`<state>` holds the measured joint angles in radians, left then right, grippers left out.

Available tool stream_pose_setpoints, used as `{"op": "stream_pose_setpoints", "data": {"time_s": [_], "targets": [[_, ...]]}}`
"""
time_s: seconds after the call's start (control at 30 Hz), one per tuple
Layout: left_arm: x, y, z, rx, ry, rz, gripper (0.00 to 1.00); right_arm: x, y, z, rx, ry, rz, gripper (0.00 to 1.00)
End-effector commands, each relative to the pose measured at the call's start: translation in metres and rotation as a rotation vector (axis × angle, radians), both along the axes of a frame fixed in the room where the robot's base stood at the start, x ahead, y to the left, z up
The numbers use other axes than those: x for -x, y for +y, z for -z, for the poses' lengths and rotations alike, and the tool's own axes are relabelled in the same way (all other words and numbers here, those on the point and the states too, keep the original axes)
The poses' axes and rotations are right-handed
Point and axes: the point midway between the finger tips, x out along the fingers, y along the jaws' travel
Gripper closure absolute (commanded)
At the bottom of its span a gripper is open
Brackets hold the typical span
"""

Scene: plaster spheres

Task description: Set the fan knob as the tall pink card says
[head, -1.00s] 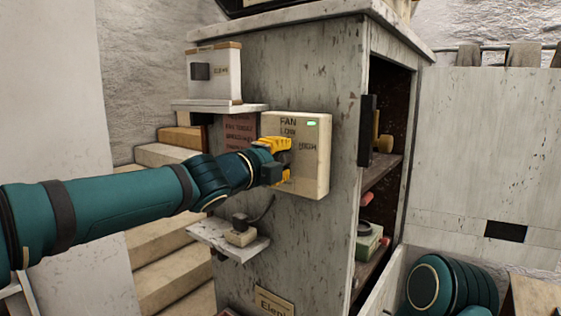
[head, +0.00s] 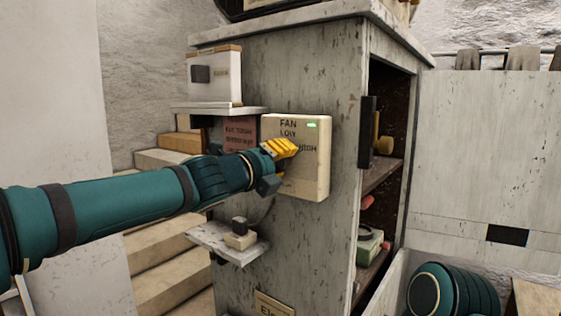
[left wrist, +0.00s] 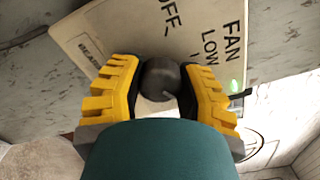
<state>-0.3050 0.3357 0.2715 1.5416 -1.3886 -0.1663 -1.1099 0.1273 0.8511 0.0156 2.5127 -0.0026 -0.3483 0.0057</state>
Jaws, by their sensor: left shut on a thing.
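The cream fan panel (head: 318,178) is on the grey cabinet's side, with FAN, LOW and HIGH lettering and a green light. My left gripper (head: 283,165) covers its knob in the head view. In the left wrist view the dark round knob (left wrist: 160,78) sits between the yellow fingers of my left gripper (left wrist: 160,85), shut on it. A pale mark on the knob lies toward the lower right there, and OFF and LOW show beyond. The pink card (head: 240,130) is left of the panel, its small text unreadable and its lower part hidden by my arm. My right gripper is out of view.
A white box (head: 215,75) stands on a small shelf above the card. A lower shelf (head: 225,245) holds a small switch-like block (head: 240,238). The cabinet's open side (head: 385,180) is at the right, and pale steps (head: 160,240) lie behind my arm.

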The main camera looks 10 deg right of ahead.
Motion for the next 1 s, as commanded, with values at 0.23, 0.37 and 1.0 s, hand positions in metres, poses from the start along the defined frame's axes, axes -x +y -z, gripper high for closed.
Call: {"op": "stream_pose_setpoints", "data": {"time_s": [0.23,0.37,1.0], "targets": [[0.0,0.0,-0.001,0.0,-0.003,0.0,1.0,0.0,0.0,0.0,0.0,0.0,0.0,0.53],[0.0,0.0,-0.001,0.001,-0.002,0.0,0.38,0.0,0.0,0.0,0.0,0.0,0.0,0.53],[0.024,0.025,-0.001,-0.001,-0.003,-0.002,0.3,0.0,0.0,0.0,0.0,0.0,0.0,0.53]]}}
